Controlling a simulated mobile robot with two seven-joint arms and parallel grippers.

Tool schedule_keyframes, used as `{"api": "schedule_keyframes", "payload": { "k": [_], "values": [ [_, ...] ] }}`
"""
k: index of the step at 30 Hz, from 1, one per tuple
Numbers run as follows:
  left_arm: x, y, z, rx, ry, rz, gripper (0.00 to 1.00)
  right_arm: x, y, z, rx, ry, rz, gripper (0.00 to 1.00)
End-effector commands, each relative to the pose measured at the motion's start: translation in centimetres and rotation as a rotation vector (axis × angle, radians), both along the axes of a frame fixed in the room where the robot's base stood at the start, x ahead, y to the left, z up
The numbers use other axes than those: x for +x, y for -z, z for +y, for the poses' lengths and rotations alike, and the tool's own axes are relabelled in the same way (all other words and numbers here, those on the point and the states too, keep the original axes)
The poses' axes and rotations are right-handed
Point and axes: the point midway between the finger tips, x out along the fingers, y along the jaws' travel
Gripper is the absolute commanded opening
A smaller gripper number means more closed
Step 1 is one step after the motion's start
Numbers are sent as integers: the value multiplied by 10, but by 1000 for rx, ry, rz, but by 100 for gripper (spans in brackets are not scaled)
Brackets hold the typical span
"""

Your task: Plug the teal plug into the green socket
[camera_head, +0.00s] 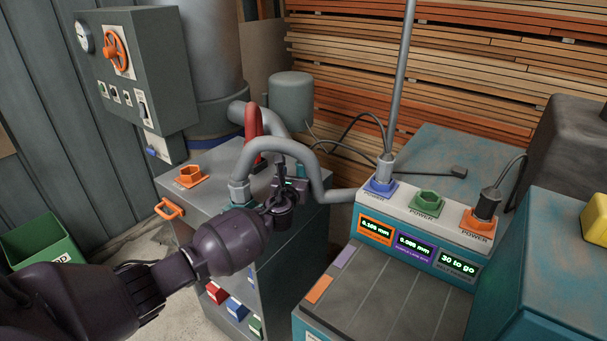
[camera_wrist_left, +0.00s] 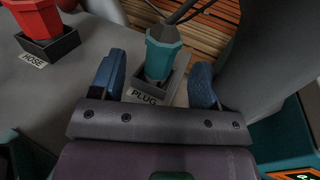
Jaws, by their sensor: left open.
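The teal plug (camera_wrist_left: 162,52) stands upright in a small dark holder labelled PLUG in the left wrist view, with a dark cable rising from its top. My left gripper (camera_wrist_left: 159,64) is open, with one blue finger on each side of the plug and visible gaps to both. In the head view my left gripper (camera_head: 281,198) is over the grey cabinet, and it and the hose largely hide the plug. The green socket (camera_head: 427,204) is a hexagonal ring on the console's pale top, between two occupied sockets; it looks empty. My right gripper is not in view.
A grey hose (camera_head: 262,148) arches beside my gripper, and a red hose end (camera_wrist_left: 38,18) stands in a HOSE holder. A grey plug fills the blue socket (camera_head: 381,188), a dark plug the orange socket (camera_head: 479,219).

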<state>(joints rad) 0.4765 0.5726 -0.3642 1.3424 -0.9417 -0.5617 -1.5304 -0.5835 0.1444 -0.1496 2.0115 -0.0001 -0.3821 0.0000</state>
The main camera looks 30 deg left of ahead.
Motion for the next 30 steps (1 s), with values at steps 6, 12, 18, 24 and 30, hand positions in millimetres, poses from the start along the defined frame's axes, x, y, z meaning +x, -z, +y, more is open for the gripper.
{"api": "schedule_keyframes", "payload": {
  "k": [6, 12, 18, 24, 30],
  "values": [
    [13, 2, 2, -2, 1, 0, 69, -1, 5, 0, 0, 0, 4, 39],
    [39, 8, 5, -3, 0, 3, 69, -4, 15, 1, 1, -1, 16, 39],
    [54, 6, 9, -2, 1, 1, 69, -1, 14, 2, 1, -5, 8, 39],
    [55, 4, 10, -3, 1, -1, 69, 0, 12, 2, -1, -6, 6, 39],
    [55, 4, 10, -3, 1, -1, 48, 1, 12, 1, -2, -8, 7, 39]
  ]
}}
